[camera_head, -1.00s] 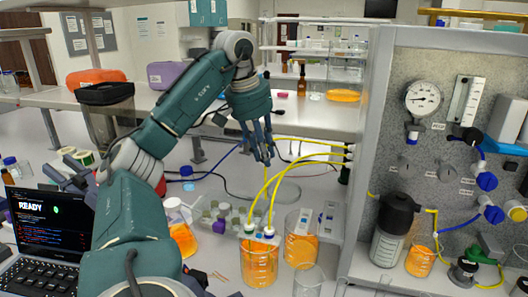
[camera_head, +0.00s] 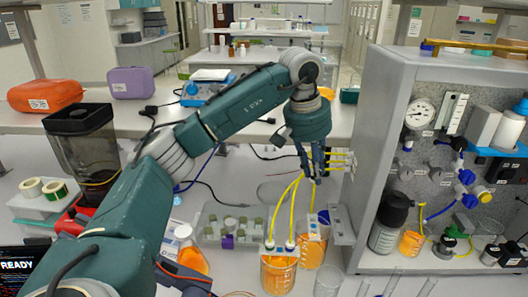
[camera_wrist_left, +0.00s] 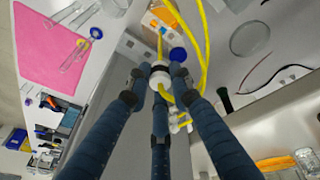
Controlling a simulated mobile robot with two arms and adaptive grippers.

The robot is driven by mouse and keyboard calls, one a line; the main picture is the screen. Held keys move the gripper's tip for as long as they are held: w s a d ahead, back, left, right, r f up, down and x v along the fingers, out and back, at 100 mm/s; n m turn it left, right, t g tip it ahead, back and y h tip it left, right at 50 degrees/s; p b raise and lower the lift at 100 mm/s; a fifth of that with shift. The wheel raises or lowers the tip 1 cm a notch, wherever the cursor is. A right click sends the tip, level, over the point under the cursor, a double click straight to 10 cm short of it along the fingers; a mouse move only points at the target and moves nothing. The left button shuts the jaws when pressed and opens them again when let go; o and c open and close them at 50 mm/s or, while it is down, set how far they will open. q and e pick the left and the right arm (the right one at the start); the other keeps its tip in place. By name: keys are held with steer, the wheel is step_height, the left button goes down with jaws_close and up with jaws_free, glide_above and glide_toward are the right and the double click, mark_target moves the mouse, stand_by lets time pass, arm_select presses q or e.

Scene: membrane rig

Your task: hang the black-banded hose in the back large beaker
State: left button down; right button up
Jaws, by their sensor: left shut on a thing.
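My left gripper (camera_head: 314,176) is shut on a yellow hose (camera_head: 312,203) above the back large beaker (camera_head: 311,258), which holds orange liquid. In the left wrist view, its fingers close around a white fitting (camera_wrist_left: 160,75) on the yellow hose. My right gripper is not in view.
A grey panel (camera_head: 378,130) with gauge and valves stands right of the beakers. A sample rack (camera_head: 229,225) and an orange flask (camera_head: 191,257) are on the left. Empty glassware (camera_head: 328,283) stands in front. A blender-like jar (camera_head: 84,140) is farther left.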

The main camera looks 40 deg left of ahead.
arm_select(q)
steer(key=shift+d+r, duration=0.15)
steer(key=shift+d, duration=0.45)
steer(key=shift+s+b+x, duration=0.2)
steer(key=shift+b+x, duration=0.95)
steer(key=shift+x, duration=0.35)
steer(key=shift+s+b+x, duration=0.2)
steer(key=shift+b+x, duration=0.9)
steer(key=shift+x, duration=0.35)
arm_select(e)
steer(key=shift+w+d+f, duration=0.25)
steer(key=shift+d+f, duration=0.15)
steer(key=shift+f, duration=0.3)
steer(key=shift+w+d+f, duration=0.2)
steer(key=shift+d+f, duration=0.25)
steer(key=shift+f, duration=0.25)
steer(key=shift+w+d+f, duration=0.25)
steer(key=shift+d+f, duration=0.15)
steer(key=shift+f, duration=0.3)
arm_select(q)
steer(key=shift+d, duration=0.1)
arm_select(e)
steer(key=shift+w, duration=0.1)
